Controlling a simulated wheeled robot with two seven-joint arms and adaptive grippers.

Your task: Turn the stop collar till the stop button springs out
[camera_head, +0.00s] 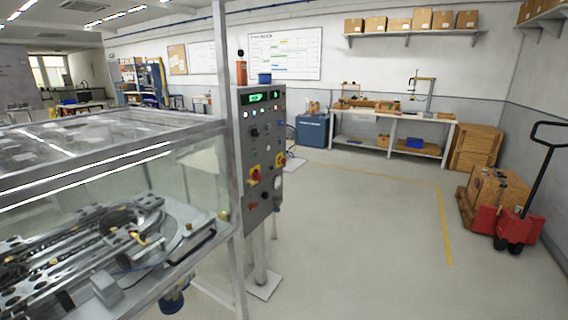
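A grey control panel (245,128) stands on a post at the right end of the glazed machine, seen at a slant. Its front carries small knobs, lamps and lit green displays. A red control on a yellow backing (255,175) sits low on the panel's face. A second red and yellow control (280,160) sits to its right. Neither of my grippers is in view.
The glazed machine frame (228,110) fills the left side, its metal upright close beside the panel. Open floor (360,230) with a yellow line lies to the right. A red pallet truck (516,228) with a box stands at far right. A workbench (395,118) stands behind.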

